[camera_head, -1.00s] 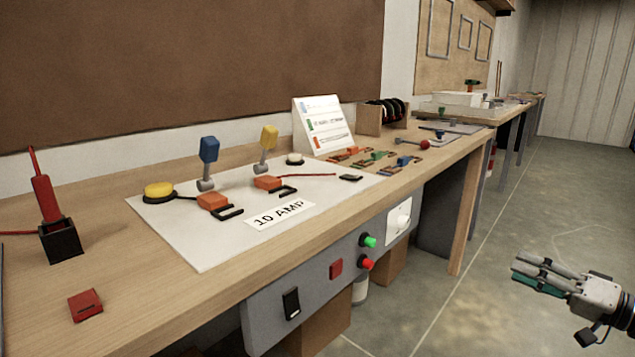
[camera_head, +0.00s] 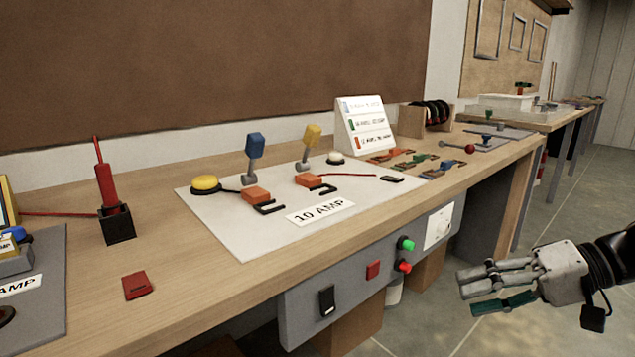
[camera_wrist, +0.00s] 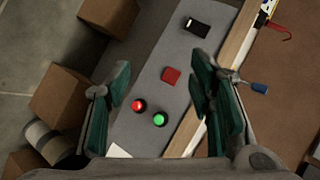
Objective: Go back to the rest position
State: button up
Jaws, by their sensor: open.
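My gripper (camera_head: 492,289) is at the lower right of the head view, off the front of the workbench (camera_head: 225,293). Its fingers point left and are apart, with nothing between them. In the wrist view my gripper (camera_wrist: 160,95) shows its green-padded fingers spread wide. Beyond them is the grey front panel, with a red button (camera_wrist: 138,105), a green button (camera_wrist: 159,119), a red square (camera_wrist: 171,75) and a black switch (camera_wrist: 197,27). No contact with any of these shows.
On the bench a white board (camera_head: 235,240) carries two levers, a yellow button (camera_head: 206,184) and a "10 AMP" label (camera_head: 320,212). A red probe in a black holder (camera_head: 117,226) stands left. Cardboard boxes (camera_wrist: 66,98) sit below the bench. Floor at right (camera_head: 590,205) is clear.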

jog(key=s+a+r+n+g+h, duration=0.15)
jog(key=s+a+g+h, duration=0.4)
jog(key=s+a, duration=0.6)
jog(key=s+d+t+h, duration=0.25)
jog(key=s+h, duration=0.35)
jog(key=s, duration=0.7)
notch_tip(320, 180, up, 29)
jog(key=d+t+p, duration=0.1)
jog(key=t+p, duration=0.2)
jog(key=p, duration=2.4)
jog(key=shift+d+m+p, duration=0.3)
jog(key=shift+m, duration=0.05)
